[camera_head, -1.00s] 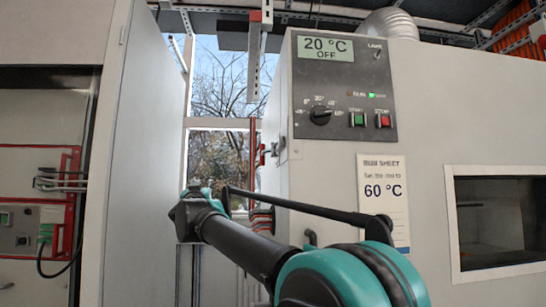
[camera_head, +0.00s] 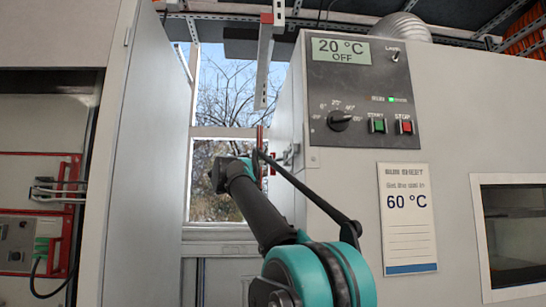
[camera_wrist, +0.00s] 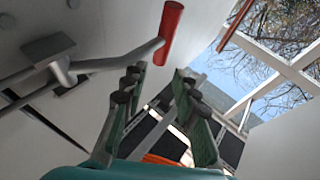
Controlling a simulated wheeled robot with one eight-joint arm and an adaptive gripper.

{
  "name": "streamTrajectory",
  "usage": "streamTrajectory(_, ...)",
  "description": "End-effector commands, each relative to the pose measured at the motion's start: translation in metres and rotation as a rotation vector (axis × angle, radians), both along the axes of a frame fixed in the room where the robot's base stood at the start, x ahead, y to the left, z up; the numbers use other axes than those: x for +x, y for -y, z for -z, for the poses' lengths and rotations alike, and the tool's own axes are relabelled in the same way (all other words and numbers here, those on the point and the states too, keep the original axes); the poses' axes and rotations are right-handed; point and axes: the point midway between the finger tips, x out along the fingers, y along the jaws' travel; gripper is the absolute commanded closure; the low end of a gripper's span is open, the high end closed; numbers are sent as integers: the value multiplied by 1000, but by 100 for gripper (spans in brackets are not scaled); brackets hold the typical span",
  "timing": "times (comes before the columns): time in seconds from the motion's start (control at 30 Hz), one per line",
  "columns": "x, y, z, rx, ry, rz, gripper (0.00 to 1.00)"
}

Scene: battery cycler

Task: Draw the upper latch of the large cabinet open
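The large cabinet (camera_head: 345,170) is pale and stands on the right in the head view, with a dark control panel on its front. Its latch (camera_head: 290,154) sits on the cabinet's left edge, partly behind my arm. In the wrist view a latch shows as a grey bracket with a bent bar ending in a red grip (camera_wrist: 170,30). My gripper (camera_wrist: 158,82) is open in the wrist view, its two fingers apart with nothing between them. The red grip lies just beyond the fingertips, apparently not touched.
The panel (camera_head: 358,95) reads 20 °C OFF. A run sheet (camera_head: 407,215) showing 60 °C hangs below it. A tall grey cabinet side (camera_head: 150,150) stands left. Between them is a gap with a window (camera_head: 225,95). A viewing window (camera_head: 512,235) is at right.

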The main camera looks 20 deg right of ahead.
Motion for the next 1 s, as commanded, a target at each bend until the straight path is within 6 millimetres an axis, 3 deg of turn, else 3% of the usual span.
streamTrajectory(0.2, 26, 31, -17, -1, 1, 2, 71)
streamTrajectory(0.43, 44, 52, -29, 0, 0, 1, 71)
streamTrajectory(0.93, 52, 61, -33, 0, 0, -1, 71)
streamTrajectory(1.0, 52, 61, -33, 0, 0, -1, 80)
